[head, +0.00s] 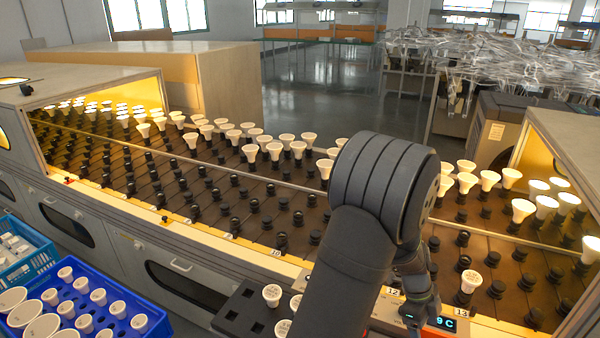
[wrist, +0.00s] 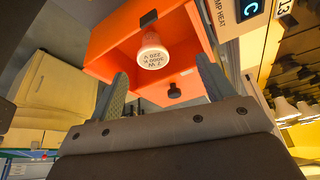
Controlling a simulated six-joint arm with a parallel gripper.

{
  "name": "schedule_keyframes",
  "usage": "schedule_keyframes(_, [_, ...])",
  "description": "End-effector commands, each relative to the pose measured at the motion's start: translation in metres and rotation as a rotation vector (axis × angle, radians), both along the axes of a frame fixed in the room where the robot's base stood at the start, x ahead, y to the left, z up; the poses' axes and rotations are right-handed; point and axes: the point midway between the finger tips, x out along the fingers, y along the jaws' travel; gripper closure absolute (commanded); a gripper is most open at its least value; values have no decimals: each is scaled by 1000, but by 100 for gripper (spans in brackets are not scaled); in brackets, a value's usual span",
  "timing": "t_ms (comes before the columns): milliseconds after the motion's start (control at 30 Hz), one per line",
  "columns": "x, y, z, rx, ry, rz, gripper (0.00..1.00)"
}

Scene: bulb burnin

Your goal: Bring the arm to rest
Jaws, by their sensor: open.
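My gripper (wrist: 164,84) is open in the wrist view, with its two grey fingers spread apart and nothing between their tips. Beyond the fingers, a white bulb with printed text (wrist: 152,52) sits in a black socket inside an orange box (wrist: 98,42). A second, empty black socket (wrist: 174,91) is in the same box. In the head view my arm rises in front of the rack, and my gripper (head: 416,292) hangs at its right side, partly hidden by the arm. Its fingertips are not clear there.
A long rack (head: 150,195) carries rows of black sockets, several with white bulbs. A blue crate (head: 150,322) with bulbs stands at lower left. A black tray (head: 232,325) holding bulbs lies close to my arm. A display (head: 440,322) is beside my gripper.

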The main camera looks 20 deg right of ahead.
Motion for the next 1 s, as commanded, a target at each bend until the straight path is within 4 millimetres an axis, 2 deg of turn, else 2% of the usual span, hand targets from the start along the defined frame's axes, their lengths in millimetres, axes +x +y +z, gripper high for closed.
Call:
schedule_keyframes(100, [24,8,4,1,-3,95,25])
schedule_keyframes(467, [90,35,14,5,-6,369,25])
schedule_keyframes(1000, [179,94,31,13,-9,775,25])
